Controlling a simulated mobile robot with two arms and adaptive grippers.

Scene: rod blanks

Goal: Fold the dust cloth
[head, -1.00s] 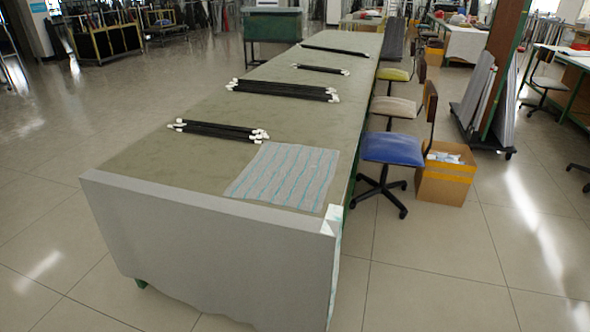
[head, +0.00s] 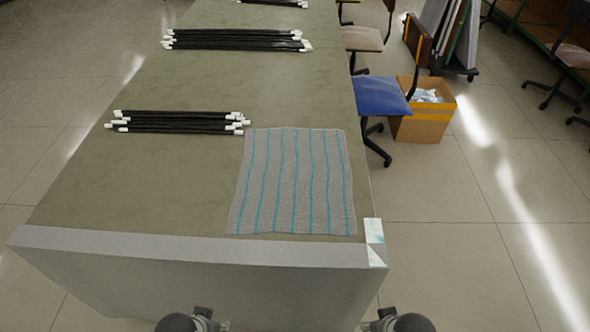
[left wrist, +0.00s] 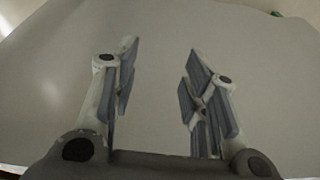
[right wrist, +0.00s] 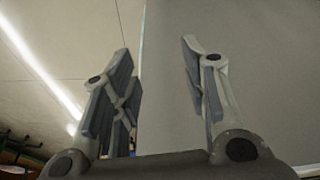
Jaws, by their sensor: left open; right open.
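The dust cloth (head: 294,182) is grey with teal stripes. It lies flat and spread out near the table's front right corner in the head view. My left gripper (left wrist: 160,75) is open and empty in the left wrist view, facing the table's grey front panel. My right gripper (right wrist: 158,68) is open and empty in the right wrist view, near the panel's edge with floor beside it. In the head view only parts of my arms show at the bottom edge, below the table front and apart from the cloth. Neither wrist view shows the cloth.
The long table (head: 85,180) has a bundle of black rods with white ends (head: 180,122) left of the cloth. Another rod bundle (head: 238,40) lies farther back. A blue chair (head: 382,96) and a cardboard box (head: 424,125) stand to the right.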

